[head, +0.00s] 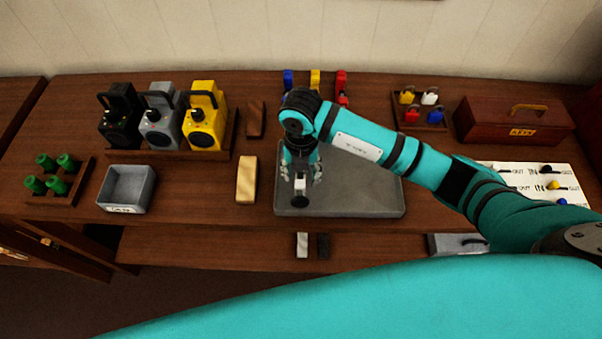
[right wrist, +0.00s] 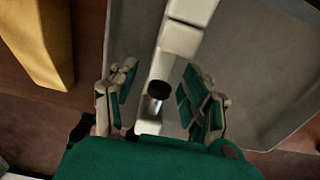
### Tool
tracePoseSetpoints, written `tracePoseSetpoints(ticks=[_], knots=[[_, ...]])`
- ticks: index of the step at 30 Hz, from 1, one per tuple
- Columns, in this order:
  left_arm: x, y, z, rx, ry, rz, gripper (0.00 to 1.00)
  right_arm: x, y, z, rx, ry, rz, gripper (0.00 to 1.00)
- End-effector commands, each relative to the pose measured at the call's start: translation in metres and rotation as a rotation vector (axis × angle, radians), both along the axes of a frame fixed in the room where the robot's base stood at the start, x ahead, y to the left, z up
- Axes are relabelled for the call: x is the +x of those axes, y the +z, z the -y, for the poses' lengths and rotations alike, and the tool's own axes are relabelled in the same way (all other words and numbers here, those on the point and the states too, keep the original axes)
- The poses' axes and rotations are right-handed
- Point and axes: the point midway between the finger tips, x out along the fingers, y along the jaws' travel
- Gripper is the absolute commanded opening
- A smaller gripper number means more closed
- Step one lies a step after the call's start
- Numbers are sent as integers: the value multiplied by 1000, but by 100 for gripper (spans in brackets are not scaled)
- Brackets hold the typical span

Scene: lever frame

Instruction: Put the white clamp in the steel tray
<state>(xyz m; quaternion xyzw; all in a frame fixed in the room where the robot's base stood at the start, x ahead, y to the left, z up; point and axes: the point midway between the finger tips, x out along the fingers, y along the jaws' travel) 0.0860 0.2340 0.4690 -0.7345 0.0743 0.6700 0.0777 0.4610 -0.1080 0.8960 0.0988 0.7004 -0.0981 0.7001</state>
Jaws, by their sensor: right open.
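The white clamp (head: 300,184) shows in the head view at the left part of the steel tray (head: 372,196), inside its outline. In the right wrist view the clamp (right wrist: 176,42) is a white bar with a dark round end, over the tray's grey floor (right wrist: 250,60). My right gripper (head: 301,176) is above the tray's left part. Its fingers (right wrist: 160,100) are open, one on each side of the clamp, with gaps visible. I cannot tell whether the clamp rests fully on the tray floor. My left gripper is not in view.
A tan block (head: 247,180) lies left of the tray, and a small grey bin (head: 127,188) is farther left. Blue (head: 288,80), yellow (head: 315,78) and red (head: 342,84) clamps stand behind my arm. A red-brown box (head: 514,120) is at the right.

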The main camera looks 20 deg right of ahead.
Motion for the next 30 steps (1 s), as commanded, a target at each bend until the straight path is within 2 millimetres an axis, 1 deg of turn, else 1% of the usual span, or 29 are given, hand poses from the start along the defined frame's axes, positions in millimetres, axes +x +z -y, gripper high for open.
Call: tracePoseSetpoints(ticks=[1,5,9,12,15,18,21,30], knots=[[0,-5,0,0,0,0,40,2,7,0,1,0,7,49],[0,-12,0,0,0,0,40,2,34,0,1,1,8,49],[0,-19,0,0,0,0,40,1,65,0,1,1,8,49],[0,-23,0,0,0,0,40,1,84,0,0,0,6,49],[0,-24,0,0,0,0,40,1,98,0,0,0,4,49],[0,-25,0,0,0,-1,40,0,106,0,0,0,2,49],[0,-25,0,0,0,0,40,0,110,0,-1,0,2,49],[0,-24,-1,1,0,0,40,0,110,0,1,0,0,49]])
